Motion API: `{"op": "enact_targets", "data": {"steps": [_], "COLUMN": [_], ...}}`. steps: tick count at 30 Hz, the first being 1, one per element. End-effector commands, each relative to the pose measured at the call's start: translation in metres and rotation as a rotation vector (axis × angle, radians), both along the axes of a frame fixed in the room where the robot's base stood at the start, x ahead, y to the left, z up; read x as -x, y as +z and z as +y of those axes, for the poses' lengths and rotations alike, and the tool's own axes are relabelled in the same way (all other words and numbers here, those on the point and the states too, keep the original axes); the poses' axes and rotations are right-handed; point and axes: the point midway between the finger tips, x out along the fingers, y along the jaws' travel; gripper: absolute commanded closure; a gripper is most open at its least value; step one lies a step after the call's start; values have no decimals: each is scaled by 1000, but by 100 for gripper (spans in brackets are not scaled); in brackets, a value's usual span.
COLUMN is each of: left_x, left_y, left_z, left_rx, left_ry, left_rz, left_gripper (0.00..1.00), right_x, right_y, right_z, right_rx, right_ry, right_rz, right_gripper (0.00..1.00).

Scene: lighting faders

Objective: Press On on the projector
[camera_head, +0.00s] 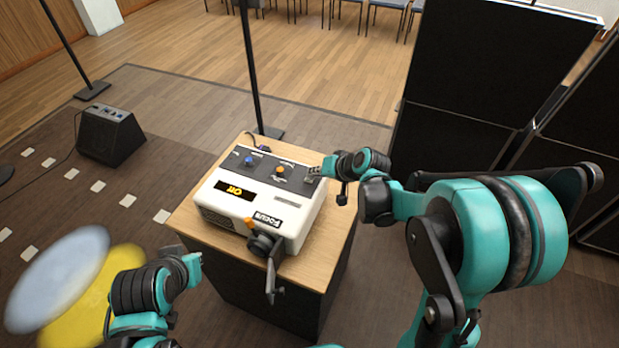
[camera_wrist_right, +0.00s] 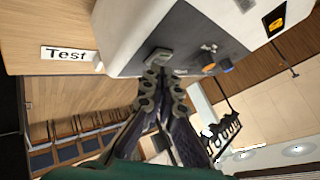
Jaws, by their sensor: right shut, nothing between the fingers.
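The projector (camera_head: 250,212) is a white box with a grey control panel (camera_head: 265,168) on top, standing on a wooden table. A black display on its front reads "Off" (camera_head: 235,191) in yellow. The panel carries a blue knob (camera_head: 248,160) and an orange knob (camera_head: 281,170); their lettering is too small to read. My right gripper (camera_head: 312,176) is shut and empty at the panel's right end. In the right wrist view its fingertips (camera_wrist_right: 160,62) overlap the panel's edge and hide what lies beneath; contact is unclear. My left gripper (camera_head: 192,262) is left of the table, its fingers unclear.
The table (camera_head: 343,225) has bare wood right of the projector. A "Focus" label (camera_head: 268,220) and a dark lens part (camera_head: 265,245) are on the projector's front. A "Test" label (camera_wrist_right: 68,54) shows in the wrist view. A black stand (camera_head: 252,75) rises behind; dark panels (camera_head: 470,70) stand right.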

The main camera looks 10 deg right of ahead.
Motion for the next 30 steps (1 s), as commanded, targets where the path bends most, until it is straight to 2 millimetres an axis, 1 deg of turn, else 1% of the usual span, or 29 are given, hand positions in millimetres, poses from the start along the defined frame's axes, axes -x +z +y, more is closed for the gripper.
{"op": "enact_targets", "data": {"steps": [13, 21, 30], "left_x": [0, 0, 0], "left_y": [0, -9, -8], "left_z": [0, 0, 0], "left_rx": [0, 0, 0], "left_ry": [0, 0, 0], "left_rz": [0, 0, 0], "left_gripper": [100, 100, 100], "right_x": [0, 0, 0], "right_y": [0, -9, -9], "right_z": [0, 0, 0], "right_rx": [0, 0, 0], "right_ry": [0, 0, 1], "right_rz": [0, 0, 1], "right_gripper": [100, 100, 100]}}
